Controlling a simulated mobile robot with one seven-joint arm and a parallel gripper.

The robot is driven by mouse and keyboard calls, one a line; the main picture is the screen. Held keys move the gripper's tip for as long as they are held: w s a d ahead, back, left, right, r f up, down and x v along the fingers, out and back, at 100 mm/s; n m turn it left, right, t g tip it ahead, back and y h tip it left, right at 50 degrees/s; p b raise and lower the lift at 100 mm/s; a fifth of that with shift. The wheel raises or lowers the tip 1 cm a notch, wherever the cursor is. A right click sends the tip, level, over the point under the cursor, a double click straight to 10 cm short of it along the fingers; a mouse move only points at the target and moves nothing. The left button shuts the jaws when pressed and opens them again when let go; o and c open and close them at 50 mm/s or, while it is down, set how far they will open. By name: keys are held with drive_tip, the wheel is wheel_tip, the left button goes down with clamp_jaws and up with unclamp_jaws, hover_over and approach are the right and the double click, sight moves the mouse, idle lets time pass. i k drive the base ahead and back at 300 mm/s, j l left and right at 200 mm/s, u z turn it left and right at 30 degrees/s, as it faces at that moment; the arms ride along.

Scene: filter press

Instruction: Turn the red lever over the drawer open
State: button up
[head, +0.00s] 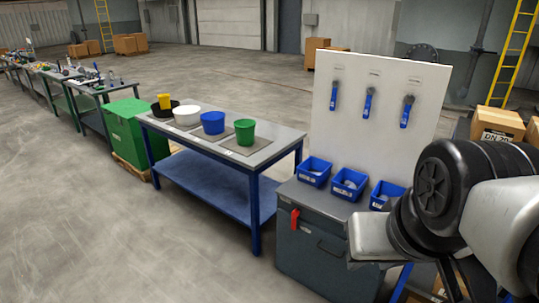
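The red lever (295,220) is on the front of a dark grey cabinet (302,262), near its upper left corner. It hangs roughly upright. The drawer front (326,240) with a bar handle lies below and to the right of it, and appears shut. My arm comes in from the right and hides the cabinet's right part. My gripper cannot be made out in this view, and nothing of mine touches the lever.
Several blue bins (313,171) stand on the cabinet top, before a white board (368,132) with hanging blue-handled tools. A blue-framed table (270,148) with buckets stands just left. The floor (130,240) in front is clear.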

sight(295, 213)
drive_tip(key=z, duration=1.15)
drive_tip(key=j+u, duration=0.5)
drive_tip(key=i+j+u, duration=0.1)
drive_tip(key=j+u, duration=0.4)
drive_tip(key=i+z, duration=0.35)
drive_tip(key=i, duration=1.25)
